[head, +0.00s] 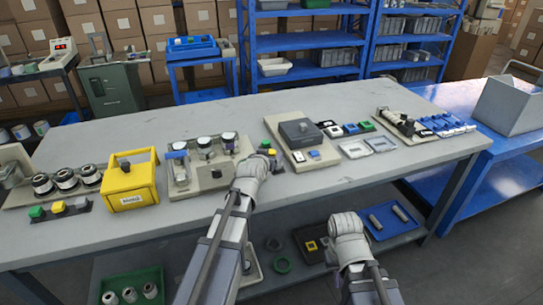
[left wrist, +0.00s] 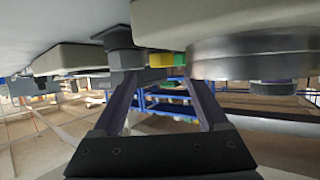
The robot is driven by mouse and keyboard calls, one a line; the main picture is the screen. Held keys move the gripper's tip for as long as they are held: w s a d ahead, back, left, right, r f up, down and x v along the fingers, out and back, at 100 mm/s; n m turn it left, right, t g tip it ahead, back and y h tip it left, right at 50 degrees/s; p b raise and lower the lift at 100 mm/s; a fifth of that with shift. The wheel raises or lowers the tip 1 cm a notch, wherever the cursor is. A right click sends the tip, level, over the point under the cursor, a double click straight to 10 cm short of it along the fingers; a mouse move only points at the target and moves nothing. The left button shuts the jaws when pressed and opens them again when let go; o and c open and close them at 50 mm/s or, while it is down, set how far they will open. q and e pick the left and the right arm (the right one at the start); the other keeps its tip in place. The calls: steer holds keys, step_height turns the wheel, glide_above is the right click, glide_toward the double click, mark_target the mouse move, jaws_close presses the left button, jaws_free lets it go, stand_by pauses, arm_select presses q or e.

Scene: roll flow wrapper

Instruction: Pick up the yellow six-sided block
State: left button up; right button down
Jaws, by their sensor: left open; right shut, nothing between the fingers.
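In the left wrist view, which looks upside down, yellow (left wrist: 160,60) and green (left wrist: 180,59) pieces show beyond my open, empty fingers (left wrist: 162,88). Another yellow block (head: 57,206) sits between a green and a grey one on a dark strip at the left. Both are too small to count sides. My right gripper (head: 347,222) is shut and empty, in front of the table edge.
A tan fixture with jars (head: 212,178) stands left of my left gripper, and a yellow box (head: 128,186) farther left. A tan board with a grey housing (head: 298,133) is to the right. Bare table (head: 345,178) lies along the front right.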

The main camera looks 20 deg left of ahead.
mark_target(271, 151)
arm_select(q)
steer(key=b+x, duration=0.1)
steer(key=x, duration=0.3)
steer(key=shift+w+a, duration=0.15)
jaws_close()
stand_by(0.4)
